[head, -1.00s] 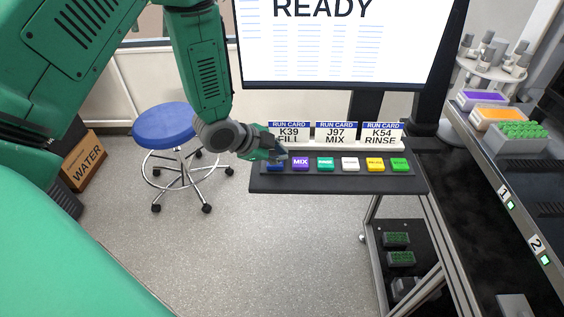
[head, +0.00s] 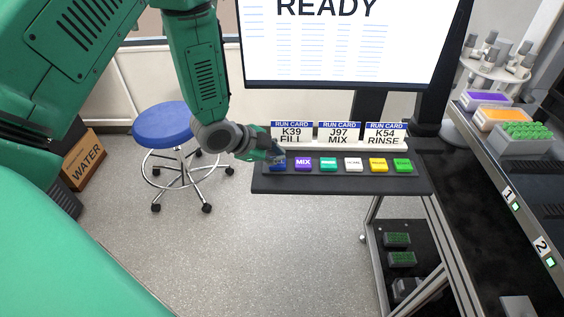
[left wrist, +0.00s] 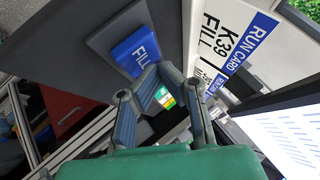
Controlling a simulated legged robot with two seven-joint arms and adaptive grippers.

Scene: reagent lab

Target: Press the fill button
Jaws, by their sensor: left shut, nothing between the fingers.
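The fill button (head: 278,165) is the blue one at the left end of a row of coloured buttons on a dark panel (head: 340,184). It also shows in the left wrist view as a blue block marked FILL (left wrist: 135,52) on a dark square base. My left gripper (head: 275,153) is shut and empty, at the back edge of this button, partly covering it in the head view. In the left wrist view its fingertips (left wrist: 161,73) appear just beside the button's lower right corner. I cannot tell whether they touch it. My right gripper is not in view.
Run cards K39 FILL (head: 292,133), J97 MIX (head: 339,134) and K54 RINSE (head: 386,134) stand behind the buttons. The purple MIX button (head: 303,163) is close beside the fill button. A screen (head: 340,45) reading READY rises behind. A blue stool (head: 163,124) stands at left.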

